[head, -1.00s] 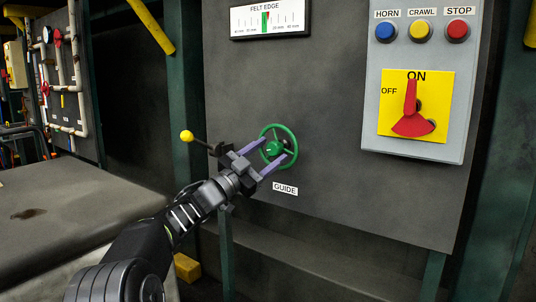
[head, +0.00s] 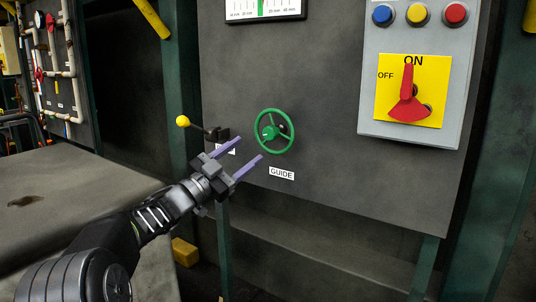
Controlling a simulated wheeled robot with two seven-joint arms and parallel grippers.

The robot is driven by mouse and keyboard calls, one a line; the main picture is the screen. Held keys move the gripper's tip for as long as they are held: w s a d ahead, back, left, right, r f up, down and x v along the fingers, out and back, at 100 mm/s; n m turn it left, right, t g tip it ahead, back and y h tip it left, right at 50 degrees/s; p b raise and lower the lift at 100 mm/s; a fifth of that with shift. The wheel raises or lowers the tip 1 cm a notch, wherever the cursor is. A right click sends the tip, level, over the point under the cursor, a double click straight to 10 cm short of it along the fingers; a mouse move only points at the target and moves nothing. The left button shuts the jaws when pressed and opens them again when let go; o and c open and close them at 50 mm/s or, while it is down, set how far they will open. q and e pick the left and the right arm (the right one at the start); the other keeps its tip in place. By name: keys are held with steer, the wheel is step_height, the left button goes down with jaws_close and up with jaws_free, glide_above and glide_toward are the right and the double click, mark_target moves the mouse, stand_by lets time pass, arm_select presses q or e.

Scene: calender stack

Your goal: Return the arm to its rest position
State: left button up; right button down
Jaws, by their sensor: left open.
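My left gripper (head: 250,150) is open and empty, with its two purple fingers apart, pointing up and to the right. It is just below and left of the green handwheel (head: 274,131), clear of its rim in the picture. The handwheel is mounted on the dark panel above the GUIDE label (head: 282,173). My left arm reaches in from the lower left. My right gripper is not in view.
A lever with a yellow knob (head: 183,121) sticks out close to my left gripper, above the wrist. A grey control box (head: 371,123) with a red switch handle (head: 407,100) at ON is at right. A grey table-like surface (head: 60,200) lies at left.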

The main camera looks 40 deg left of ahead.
arm_select(q)
steer(key=w+a+f+n+g+y, duration=0.15)
steer(key=f+n+y, duration=0.25)
steer(key=f, duration=0.4)
steer(key=w+a+f+n+g+y, duration=0.1)
steer(key=w+f+n+y, duration=0.25)
steer(key=f, duration=0.45)
steer(key=d+f+n+g, duration=0.3)
steer(key=d+f+g, duration=0.15)
steer(key=f, duration=0.85)
steer(key=s+d+f+n+g+h, duration=0.1)
steer(key=s+d+f+g+h, duration=0.15)
steer(key=d+f, duration=0.7)
steer(key=s+d+f+g+h, duration=0.15)
steer(key=s+d+f, duration=0.35)
steer(key=f, duration=0.7)
steer(key=s+d+f+m+g+h, duration=0.15)
steer(key=s+d+f+g, duration=0.5)
steer(key=s+d, duration=0.65)
steer(key=s+d+f+g+h, duration=0.2)
steer(key=s+d+f+g, duration=0.1)
steer(key=s+d+f, duration=0.85)
step_height(320, 180, up, 29)
steer(key=s+d+p, duration=0.2)
steer(key=p, duration=2.5)
steer(key=shift+s+d+r+p, duration=0.15)
steer(key=shift+s+d+p, duration=0.1)
steer(key=shift+s+p, duration=0.15)
